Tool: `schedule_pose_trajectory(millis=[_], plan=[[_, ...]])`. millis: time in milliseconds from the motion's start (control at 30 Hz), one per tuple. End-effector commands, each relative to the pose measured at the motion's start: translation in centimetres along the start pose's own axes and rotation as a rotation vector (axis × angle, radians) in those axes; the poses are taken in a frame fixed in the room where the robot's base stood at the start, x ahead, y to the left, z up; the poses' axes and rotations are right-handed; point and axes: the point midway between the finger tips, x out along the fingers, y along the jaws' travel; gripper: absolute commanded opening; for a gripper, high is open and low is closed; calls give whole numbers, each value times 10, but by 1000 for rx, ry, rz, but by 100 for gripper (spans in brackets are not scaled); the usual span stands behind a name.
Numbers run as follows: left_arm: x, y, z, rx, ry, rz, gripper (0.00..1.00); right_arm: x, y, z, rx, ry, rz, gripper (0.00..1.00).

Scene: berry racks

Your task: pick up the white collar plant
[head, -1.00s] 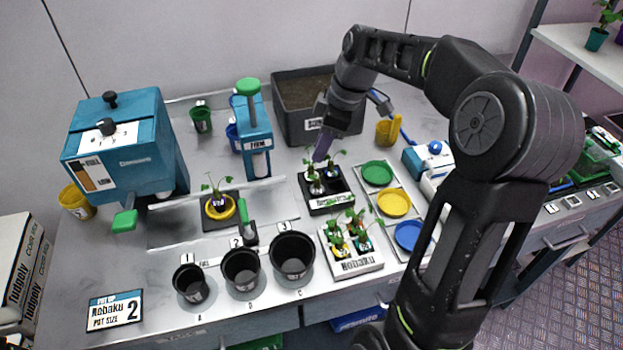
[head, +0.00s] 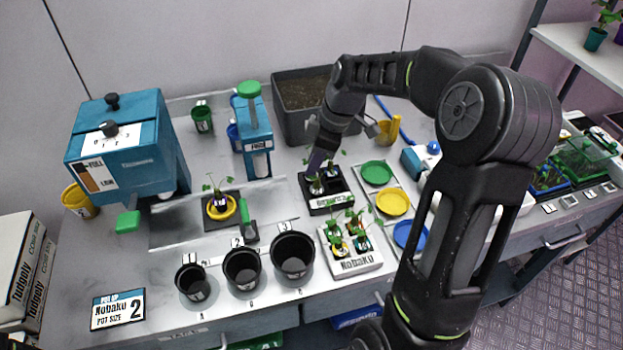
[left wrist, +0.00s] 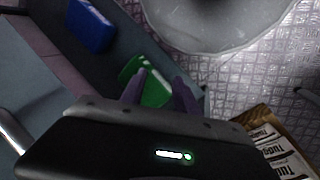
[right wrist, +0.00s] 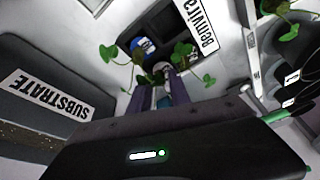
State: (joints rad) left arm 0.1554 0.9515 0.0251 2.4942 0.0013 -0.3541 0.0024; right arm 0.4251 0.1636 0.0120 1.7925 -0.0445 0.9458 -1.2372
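The white collar plant (head: 316,188) stands in the left cell of the black tray (head: 326,206), in front of the back bin. My right gripper (head: 315,166) reaches down over it from behind. In the right wrist view my right gripper (right wrist: 162,88) has its two fingers apart, with the plant's pale collar (right wrist: 161,68) and leaves at the tips. Whether they touch it cannot be told. A second plant with a blue-and-white collar (right wrist: 144,45) stands beside it in the tray. My left gripper (left wrist: 160,88) is open and empty, low by the bench front.
A white tray of plants (head: 356,265) stands just in front. Green (head: 377,172), yellow (head: 392,202) and blue saucers (head: 409,235) are to the right. The substrate bin (head: 300,115) is behind. Black pots (head: 293,258) line the bench front.

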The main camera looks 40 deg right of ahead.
Motion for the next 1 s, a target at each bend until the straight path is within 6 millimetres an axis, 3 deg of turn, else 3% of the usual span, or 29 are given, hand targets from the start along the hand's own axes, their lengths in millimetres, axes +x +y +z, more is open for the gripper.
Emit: schedule_pose_trajectory(millis=[133,400,1000], plan=[[0,0,0,0,0,0,37,0,0,0,0,0,0,23],[0,0,0,0,0,0,37,0,0,0,0,0,0,1],[0,0,0,0,0,0,37,0,0,0,0,0,0,0]])
